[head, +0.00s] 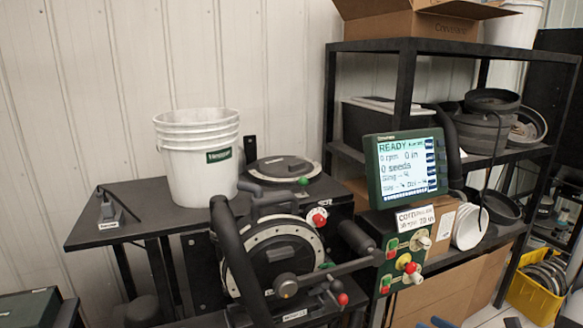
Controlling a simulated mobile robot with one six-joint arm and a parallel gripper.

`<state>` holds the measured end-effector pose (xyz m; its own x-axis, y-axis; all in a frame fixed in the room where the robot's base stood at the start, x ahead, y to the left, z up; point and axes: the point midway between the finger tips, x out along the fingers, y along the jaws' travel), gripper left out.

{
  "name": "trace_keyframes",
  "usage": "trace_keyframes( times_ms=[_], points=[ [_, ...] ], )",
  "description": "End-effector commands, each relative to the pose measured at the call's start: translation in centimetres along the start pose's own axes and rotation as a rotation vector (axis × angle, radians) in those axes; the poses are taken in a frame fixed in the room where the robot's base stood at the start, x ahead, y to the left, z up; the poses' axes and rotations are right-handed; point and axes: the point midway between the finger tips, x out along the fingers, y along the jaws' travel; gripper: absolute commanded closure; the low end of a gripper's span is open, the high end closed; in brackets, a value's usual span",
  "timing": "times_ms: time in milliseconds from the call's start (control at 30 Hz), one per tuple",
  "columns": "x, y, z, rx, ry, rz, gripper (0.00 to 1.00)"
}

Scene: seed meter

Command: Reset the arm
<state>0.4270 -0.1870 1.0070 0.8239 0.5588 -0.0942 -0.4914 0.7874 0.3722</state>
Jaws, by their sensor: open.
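A green-framed screen (405,168) right of the stand reads READY, 0 rpm and 0 seeds. Below it is a control panel (405,258) with coloured buttons and knobs.
A white bucket (198,165) stands on the black table (120,228) at left. A black shelf rack (400,90) at right holds boxes, bowls and a pan. A yellow crate (535,292) of discs is on the floor at lower right. The wall above the table is clear.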

Motion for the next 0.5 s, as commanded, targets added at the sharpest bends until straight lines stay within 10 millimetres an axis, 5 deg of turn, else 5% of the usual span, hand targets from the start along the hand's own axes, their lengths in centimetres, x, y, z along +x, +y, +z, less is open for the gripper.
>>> trace_keyframes(
  times_ms=[267,500],
  points=[
    [3.6,7.7,-0.6,-0.293,0.249,0.260,0.43],
    [4.2,17.1,-3.0,-0.817,0.569,0.660,0.43]
  ],
)
